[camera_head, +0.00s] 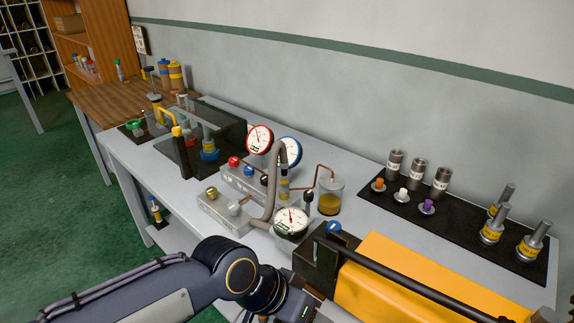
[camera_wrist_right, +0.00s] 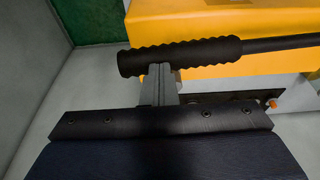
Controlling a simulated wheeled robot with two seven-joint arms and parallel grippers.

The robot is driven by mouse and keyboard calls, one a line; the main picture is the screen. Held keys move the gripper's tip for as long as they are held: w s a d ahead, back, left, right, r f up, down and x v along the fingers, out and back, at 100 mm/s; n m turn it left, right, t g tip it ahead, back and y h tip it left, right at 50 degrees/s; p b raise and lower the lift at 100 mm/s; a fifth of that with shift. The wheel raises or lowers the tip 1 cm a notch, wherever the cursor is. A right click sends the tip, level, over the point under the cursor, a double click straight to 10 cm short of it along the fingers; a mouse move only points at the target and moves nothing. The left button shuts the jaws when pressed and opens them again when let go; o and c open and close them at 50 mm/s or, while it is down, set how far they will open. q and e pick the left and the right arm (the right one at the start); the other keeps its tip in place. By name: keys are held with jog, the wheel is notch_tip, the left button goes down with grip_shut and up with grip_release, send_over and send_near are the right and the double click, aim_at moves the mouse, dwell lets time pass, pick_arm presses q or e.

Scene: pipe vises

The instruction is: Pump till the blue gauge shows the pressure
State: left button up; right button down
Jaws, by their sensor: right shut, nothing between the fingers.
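A third, dark-rimmed gauge (camera_head: 291,221) sits lower, by the grey hose. The yellow pump (camera_head: 410,283) has a long black handle (camera_head: 400,275). In the right wrist view my right gripper (camera_wrist_right: 160,85) is shut and empty, its fingers together at the handle's ribbed black grip (camera_wrist_right: 185,54). I cannot tell whether they touch it. My left arm reaches in beside the pump; its gripper (camera_head: 300,303) is cut off, its fingers unclear.
A black mat (camera_head: 455,217) holds metal cylinders and coloured plugs.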

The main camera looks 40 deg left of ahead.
jog(key=shift+f, duration=0.25)
jog(key=shift+d+f+b, duration=0.1)
jog(key=shift+f+b, duration=0.35)
jog(key=shift+f, duration=0.25)
jog(key=shift+d+f+b, duration=0.15)
jog(key=shift+f+b, duration=0.8)
jog(key=shift+f, duration=0.05)
jog(key=r+p, duration=0.6)
jog(key=r, duration=0.1)
jog(key=shift+a, duration=0.4)
notch_tip(320, 180, up, 7)
jog(key=a+p, duration=0.2)
jog(key=p, duration=0.5)
jog(key=shift+r, duration=0.1)
